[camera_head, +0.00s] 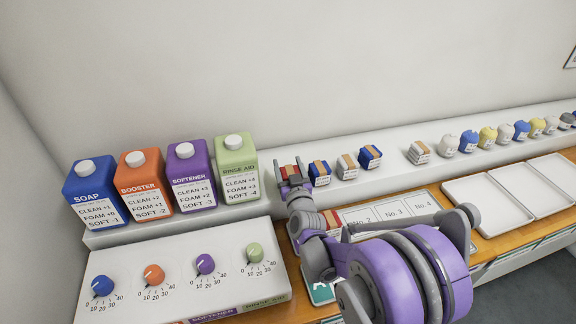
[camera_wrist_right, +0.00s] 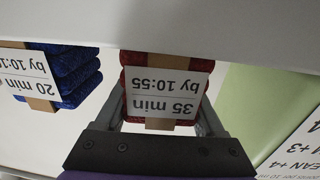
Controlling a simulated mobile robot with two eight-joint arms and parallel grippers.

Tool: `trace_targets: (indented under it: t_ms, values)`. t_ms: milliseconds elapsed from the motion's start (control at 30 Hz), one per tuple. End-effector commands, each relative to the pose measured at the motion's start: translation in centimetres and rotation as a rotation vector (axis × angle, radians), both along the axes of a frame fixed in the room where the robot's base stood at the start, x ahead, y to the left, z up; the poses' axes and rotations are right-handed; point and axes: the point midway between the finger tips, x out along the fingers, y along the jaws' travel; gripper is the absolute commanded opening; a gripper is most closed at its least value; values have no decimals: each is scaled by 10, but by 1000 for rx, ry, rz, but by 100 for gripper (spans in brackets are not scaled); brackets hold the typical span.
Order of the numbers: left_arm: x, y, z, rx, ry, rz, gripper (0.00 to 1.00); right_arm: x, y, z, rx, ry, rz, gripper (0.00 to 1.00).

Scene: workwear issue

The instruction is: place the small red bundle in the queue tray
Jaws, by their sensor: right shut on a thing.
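My right gripper (camera_head: 291,172) is shut on the small red bundle (camera_head: 289,171) at the white shelf, left of the blue bundles. In the right wrist view the red bundle (camera_wrist_right: 165,120) sits between the fingers, with a tan band and a label reading "35 min by 10:55". I cannot tell whether it touches the shelf. A white tray marked No. 2, No. 3 and No. 4 (camera_head: 393,212), which looks like the queue tray, lies on the wooden counter below. My arm hides its left part, where a reddish, tan-banded thing (camera_head: 331,219) partly shows. My left gripper is out of view.
A blue bundle (camera_head: 319,173), a white one (camera_head: 347,166) and another blue one (camera_head: 370,157) stand right of the gripper. The green rinse aid bottle (camera_head: 237,168) stands close on its left. A dial panel (camera_head: 180,280) is at lower left; empty white trays (camera_head: 480,204) are at right.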

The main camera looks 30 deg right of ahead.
Motion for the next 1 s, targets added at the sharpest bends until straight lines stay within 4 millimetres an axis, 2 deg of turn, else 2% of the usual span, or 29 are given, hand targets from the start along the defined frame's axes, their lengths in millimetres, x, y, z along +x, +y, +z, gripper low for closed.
trace_targets:
  t_ms: [100, 133, 267, 633, 900, 1000]
  values:
    - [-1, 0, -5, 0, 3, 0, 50, 0, 0, -5, 0, 1, 0, 14]
    - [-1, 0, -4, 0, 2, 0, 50, 0, 0, -4, 0, 1, 0, 76]
    - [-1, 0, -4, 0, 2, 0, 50, 0, 0, -3, 0, 0, 0, 100]
    - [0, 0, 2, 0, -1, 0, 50, -3, 1, -2, 0, -1, 0, 100]
    - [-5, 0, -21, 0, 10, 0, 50, -53, 22, -12, 2, 2, 2, 100]
    - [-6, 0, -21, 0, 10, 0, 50, -72, 28, -10, 0, 0, 0, 100]
